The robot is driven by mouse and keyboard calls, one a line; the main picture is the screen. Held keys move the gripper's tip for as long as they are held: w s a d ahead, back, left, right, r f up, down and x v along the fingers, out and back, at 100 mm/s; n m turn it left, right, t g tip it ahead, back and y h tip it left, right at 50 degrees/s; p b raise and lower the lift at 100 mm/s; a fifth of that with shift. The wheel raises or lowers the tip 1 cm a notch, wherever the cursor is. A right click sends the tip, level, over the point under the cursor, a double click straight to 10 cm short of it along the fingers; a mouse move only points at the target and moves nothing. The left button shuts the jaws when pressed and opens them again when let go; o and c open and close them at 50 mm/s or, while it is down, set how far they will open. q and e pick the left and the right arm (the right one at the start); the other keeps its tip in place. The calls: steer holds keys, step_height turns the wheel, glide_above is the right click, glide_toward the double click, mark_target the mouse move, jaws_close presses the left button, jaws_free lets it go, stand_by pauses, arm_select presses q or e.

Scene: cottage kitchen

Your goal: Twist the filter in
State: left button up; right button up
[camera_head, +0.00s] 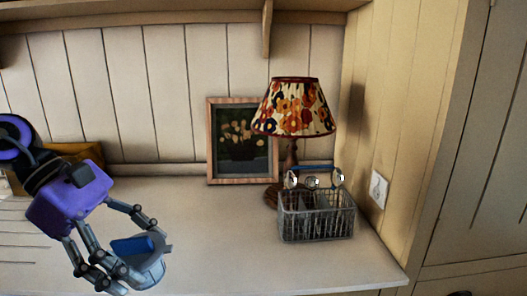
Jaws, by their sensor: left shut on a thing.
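My left gripper (140,258) comes in from the left, low in the head view above the pale counter. Its fingers are shut on a small grey, metal-looking piece with a blue part (133,245), which may be the filter. The fingers cover part of this piece, so its full shape cannot be told. I see no place where a filter fits. My right gripper is not in view.
A wire basket (318,222) with several round metal-looking things stands on the counter (225,245) at the right. Behind it are a flowered lamp (293,108) and a framed picture (241,140). A yellow-brown object (75,152) is partly behind my arm. The middle counter is clear.

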arm_select(q)
steer(key=s+r+n+t+p, duration=0.1)
steer(key=r+n+t, duration=0.1)
steer(key=r, duration=0.3)
steer(key=s+r+n+t+p, duration=0.2)
steer(key=r+n, duration=0.1)
steer(key=r, duration=0.2)
steer(key=s+r+n+t+y+p, duration=0.1)
steer(key=r+n+t, duration=0.1)
steer(key=r, duration=0.3)
steer(key=shift+s+a+r+n+p, duration=0.3)
steer(key=shift+s+a+r+p, duration=0.05)
steer(key=shift+s, duration=0.05)
steer(key=shift+s+d+r+n+t+y+p, duration=0.35)
steer(key=shift+s+r+n+t+y+p, duration=0.4)
steer(key=shift+s+r, duration=1.1)
steer(key=shift+s+d+r+n+t+y+p, duration=0.45)
steer(key=shift+s+r+n+p, duration=0.5)
steer(key=shift+r, duration=1.75)
steer(key=shift+s+d+r+n+t+y+p, duration=0.25)
steer(key=shift+s+r+n+t+y+p, duration=0.65)
steer(key=shift+s+r, duration=1)
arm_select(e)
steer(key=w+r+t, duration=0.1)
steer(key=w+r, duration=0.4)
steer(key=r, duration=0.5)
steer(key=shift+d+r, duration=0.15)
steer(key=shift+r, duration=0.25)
